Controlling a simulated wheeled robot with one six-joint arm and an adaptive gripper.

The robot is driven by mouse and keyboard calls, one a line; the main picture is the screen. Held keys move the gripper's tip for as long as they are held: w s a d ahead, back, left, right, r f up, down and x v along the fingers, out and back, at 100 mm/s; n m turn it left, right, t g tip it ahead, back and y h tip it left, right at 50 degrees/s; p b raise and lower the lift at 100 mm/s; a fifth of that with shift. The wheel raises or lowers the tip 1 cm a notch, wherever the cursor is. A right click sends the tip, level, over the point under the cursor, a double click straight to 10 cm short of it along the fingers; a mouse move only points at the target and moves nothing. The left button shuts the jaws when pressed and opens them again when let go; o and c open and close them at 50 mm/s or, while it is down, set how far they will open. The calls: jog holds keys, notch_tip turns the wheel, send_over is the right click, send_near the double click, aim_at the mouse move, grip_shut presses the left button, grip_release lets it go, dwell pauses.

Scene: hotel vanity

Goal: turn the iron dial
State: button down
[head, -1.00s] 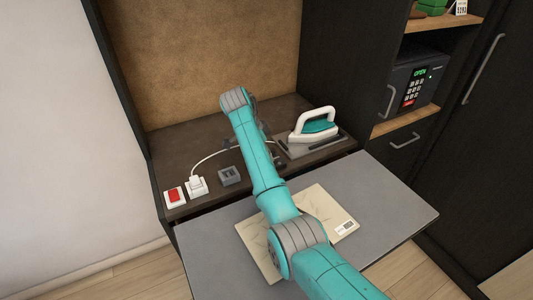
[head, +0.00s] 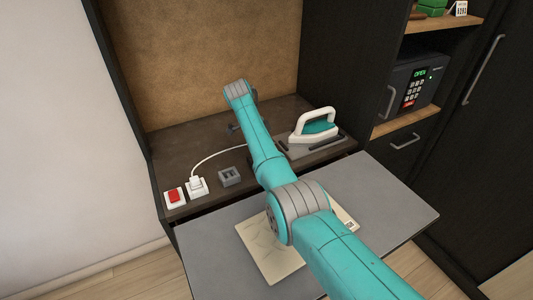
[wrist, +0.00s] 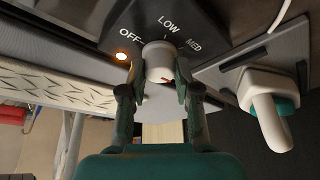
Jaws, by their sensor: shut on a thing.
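The iron dial (wrist: 158,58) is a white round knob with a red mark, on a dark panel lettered OFF, LOW and MED in the wrist view. The red mark is on the side of the knob facing my gripper, away from the lettering. My gripper (wrist: 159,72) is shut on the dial, with one dark finger on each side of it. The white and teal iron (wrist: 272,112) is to the right of the panel; in the head view it (head: 315,125) stands on its rest on the vanity top. In the head view my arm hides the dial.
An orange lamp (wrist: 121,56) glows beside OFF. A white plug (head: 197,186) with a cord, a red switch (head: 174,196) and a grey block (head: 230,177) are at the left.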

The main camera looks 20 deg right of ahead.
jog(key=shift+f, duration=0.1)
dwell(0.3)
jog(key=c, duration=0.9)
grip_release()
jog(key=shift+o, duration=0.3)
